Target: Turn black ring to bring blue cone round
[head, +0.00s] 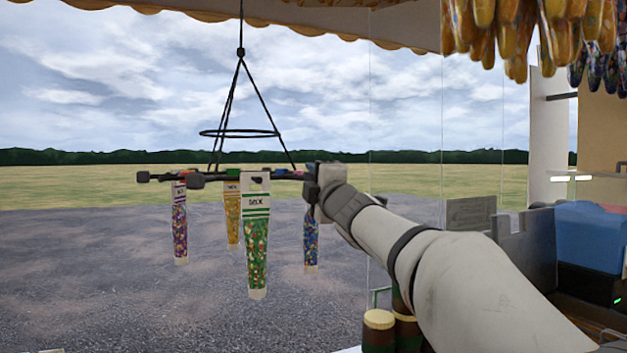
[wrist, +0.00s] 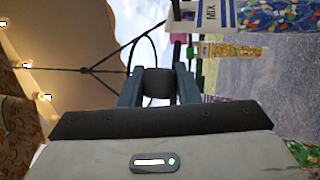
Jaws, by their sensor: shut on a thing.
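A black hanging rack with a thin upper ring (head: 240,133) hangs by cords from the canopy. Its lower part has black arms ending in knobs, such as the left knob (head: 143,177). Hanging from it are a purple cone (head: 180,225), a yellow cone (head: 233,215), a green cone (head: 257,240) nearest me and a blue cone (head: 311,240) at the right, partly behind my gripper. My gripper (head: 314,180) is at the rack's right side. In the wrist view its jaws are shut on a black knob (wrist: 158,84); the blue cone (wrist: 278,14) hangs close by.
A clear panel (head: 440,120) stands right of the rack. Filled bags (head: 510,30) hang at the upper right. Jars with yellow lids (head: 378,320) stand below my arm. A blue bin (head: 592,238) is at the right. Open ground lies left of and beyond the rack.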

